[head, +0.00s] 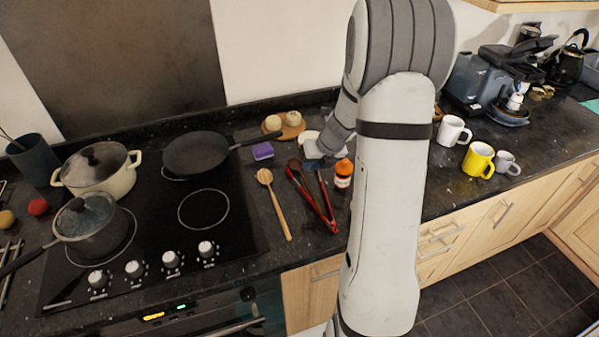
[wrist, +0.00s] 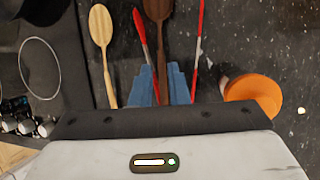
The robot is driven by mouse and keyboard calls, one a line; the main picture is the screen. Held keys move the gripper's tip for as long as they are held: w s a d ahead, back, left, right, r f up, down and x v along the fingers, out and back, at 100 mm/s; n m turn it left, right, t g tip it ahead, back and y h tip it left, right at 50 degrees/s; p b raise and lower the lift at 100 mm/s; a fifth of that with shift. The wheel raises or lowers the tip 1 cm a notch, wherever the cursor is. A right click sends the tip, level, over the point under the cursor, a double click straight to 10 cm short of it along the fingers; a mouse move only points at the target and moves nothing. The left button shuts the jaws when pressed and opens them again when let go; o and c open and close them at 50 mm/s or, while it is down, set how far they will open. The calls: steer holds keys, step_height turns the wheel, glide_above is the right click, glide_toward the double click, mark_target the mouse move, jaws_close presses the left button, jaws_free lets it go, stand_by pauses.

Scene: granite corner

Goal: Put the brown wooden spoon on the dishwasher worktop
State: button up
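The dark brown wooden spoon (wrist: 158,12) lies on the dark worktop between the two red arms of a pair of tongs (wrist: 143,30). In the head view the spoon (head: 294,164) is partly hidden by my arm. My gripper (wrist: 160,84) is above the spoon, its blue fingers apart on either side of the handle. I cannot tell from the wrist view how far above the handle the fingertips are. The dark granite worktop (head: 540,135) runs on to the right; no dishwasher front can be made out.
A light wooden spoon (head: 272,200) lies left of the tongs. An orange-capped jar (head: 343,174) stands close on the right. A purple sponge (head: 263,151), a frying pan (head: 195,153) and the hob are to the left. White, yellow (head: 478,160) and grey mugs stand on the right.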

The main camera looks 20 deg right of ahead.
mark_target(303, 176)
steer(key=x, duration=0.7)
steer(key=shift+c, duration=0.4)
jaws_close()
